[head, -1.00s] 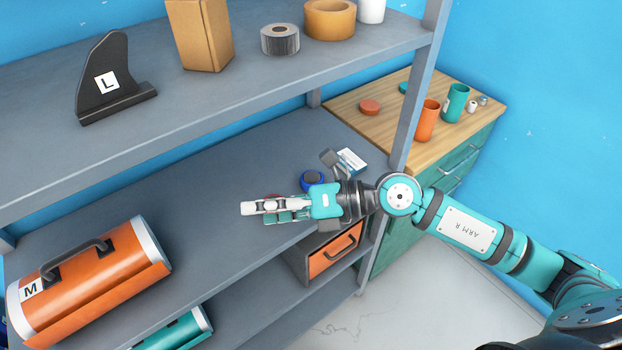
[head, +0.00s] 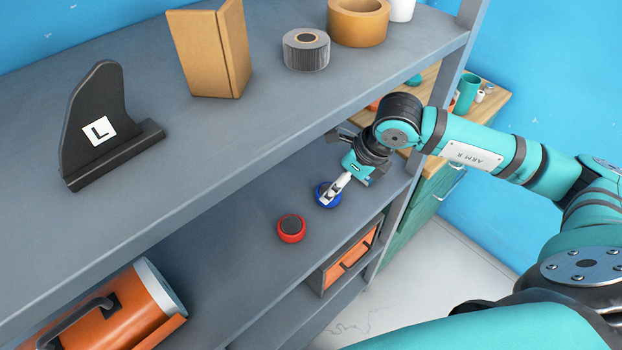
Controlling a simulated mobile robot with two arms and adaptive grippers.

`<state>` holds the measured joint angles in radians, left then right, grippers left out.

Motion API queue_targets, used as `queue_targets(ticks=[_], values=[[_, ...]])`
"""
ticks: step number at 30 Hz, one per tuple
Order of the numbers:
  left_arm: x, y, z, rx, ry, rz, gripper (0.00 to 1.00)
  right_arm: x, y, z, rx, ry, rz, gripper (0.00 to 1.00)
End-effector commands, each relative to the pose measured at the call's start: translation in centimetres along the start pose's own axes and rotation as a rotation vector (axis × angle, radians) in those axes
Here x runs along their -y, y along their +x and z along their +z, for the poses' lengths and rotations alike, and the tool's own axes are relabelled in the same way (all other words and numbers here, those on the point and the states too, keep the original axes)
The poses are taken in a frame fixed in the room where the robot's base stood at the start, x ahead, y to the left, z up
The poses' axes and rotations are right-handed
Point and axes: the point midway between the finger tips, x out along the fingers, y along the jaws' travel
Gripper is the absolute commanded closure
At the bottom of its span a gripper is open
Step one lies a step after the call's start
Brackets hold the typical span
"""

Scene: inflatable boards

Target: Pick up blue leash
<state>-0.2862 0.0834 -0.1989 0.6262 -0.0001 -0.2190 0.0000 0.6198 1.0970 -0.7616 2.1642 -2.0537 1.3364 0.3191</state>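The blue leash (head: 322,186) is a small round blue coil on the middle shelf, near its right end. My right gripper (head: 328,196) reaches down onto it from the upper right. Its fingers overlap the coil in the head view and hide part of it. I cannot tell whether the fingers are spread or closed on the coil. A similar red coil (head: 291,228) with a dark centre lies on the same shelf, to the lower left and apart from the gripper. My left gripper is not in view.
The upper shelf (head: 240,130) overhangs the middle shelf. It holds a black fin (head: 98,130), a cardboard box (head: 210,50), grey tape (head: 306,50) and tan tape (head: 358,22). An orange cylinder (head: 130,310) lies lower left. An orange-fronted bin (head: 350,258) sits below. A shelf post (head: 440,100) stands right.

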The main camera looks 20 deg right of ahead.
Motion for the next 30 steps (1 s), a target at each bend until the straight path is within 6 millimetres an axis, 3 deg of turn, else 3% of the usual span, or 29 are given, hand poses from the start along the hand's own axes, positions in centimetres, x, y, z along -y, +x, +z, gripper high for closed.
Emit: queue_targets(ticks=[5, 16, 21, 27, 30], values=[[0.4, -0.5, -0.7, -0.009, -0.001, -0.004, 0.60, 0.1, 1.1, -0.1, -0.005, 0.001, -0.003, 0.17], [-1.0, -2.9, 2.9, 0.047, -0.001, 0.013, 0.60, 0.7, 5.8, -0.3, -0.004, 0.001, -0.001, 0.17], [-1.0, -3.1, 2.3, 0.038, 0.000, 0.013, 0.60, 0.8, 7.3, -0.4, -0.002, 0.000, -0.003, 0.17], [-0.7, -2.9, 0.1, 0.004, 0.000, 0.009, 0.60, 0.8, 7.5, -0.4, -0.002, -0.001, -0.004, 0.17], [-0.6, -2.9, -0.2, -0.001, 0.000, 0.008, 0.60, 0.8, 7.5, -0.4, -0.002, -0.001, -0.003, 0.27]])
